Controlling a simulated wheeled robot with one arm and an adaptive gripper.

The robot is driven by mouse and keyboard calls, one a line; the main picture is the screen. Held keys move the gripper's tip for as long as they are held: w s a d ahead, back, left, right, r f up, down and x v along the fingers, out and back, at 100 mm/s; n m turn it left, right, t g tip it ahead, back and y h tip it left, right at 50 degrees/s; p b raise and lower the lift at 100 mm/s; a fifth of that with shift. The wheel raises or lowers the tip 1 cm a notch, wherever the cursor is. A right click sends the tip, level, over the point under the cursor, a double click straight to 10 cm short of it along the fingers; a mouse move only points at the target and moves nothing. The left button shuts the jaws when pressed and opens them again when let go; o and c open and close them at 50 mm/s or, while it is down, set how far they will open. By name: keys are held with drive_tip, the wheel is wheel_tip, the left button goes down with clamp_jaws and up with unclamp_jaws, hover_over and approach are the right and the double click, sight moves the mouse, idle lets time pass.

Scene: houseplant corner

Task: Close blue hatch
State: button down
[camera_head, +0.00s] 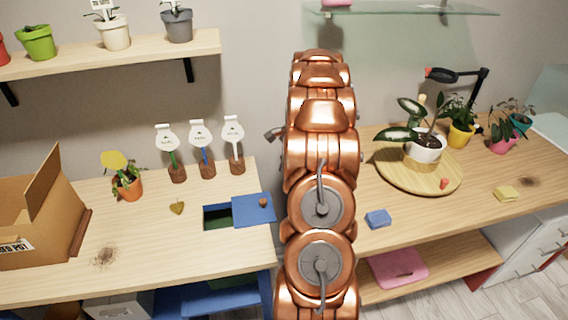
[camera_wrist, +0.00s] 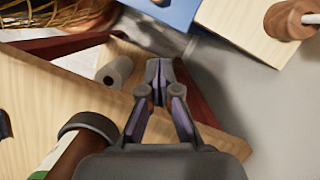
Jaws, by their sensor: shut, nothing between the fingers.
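The blue hatch (camera_head: 254,208) is a flat blue panel with a small brown knob (camera_head: 263,202), on the left wooden table in the head view. It lies to the right of a dark rectangular opening (camera_head: 217,218) in the tabletop, which stands uncovered. My gripper (camera_wrist: 158,72) is in the wrist view, its fingers together and empty. In the head view my arm hides most or all of it. A blue surface shows at the top of the wrist view; I cannot tell if it is the hatch.
Three labelled stakes (camera_head: 202,150) and an orange pot (camera_head: 127,186) stand behind the opening. A cardboard box (camera_head: 40,225) is at the left. The right table holds a blue sponge (camera_head: 378,218) and a round wooden board (camera_head: 390,180) with a plant. Tabletop left of the opening is mostly clear.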

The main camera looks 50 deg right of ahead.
drive_tip(key=p, duration=0.2)
approach(267, 204)
wheel_tip(267, 204, down, 4)
drive_tip(key=d, duration=0.2)
drive_tip(key=shift+a+p, duration=0.7)
drive_tip(key=shift+a, duration=0.55)
drive_tip(key=shift+w+a+f, duration=0.15)
drive_tip(key=shift+a+f, duration=0.05)
drive_tip(key=shift+a, duration=0.2)
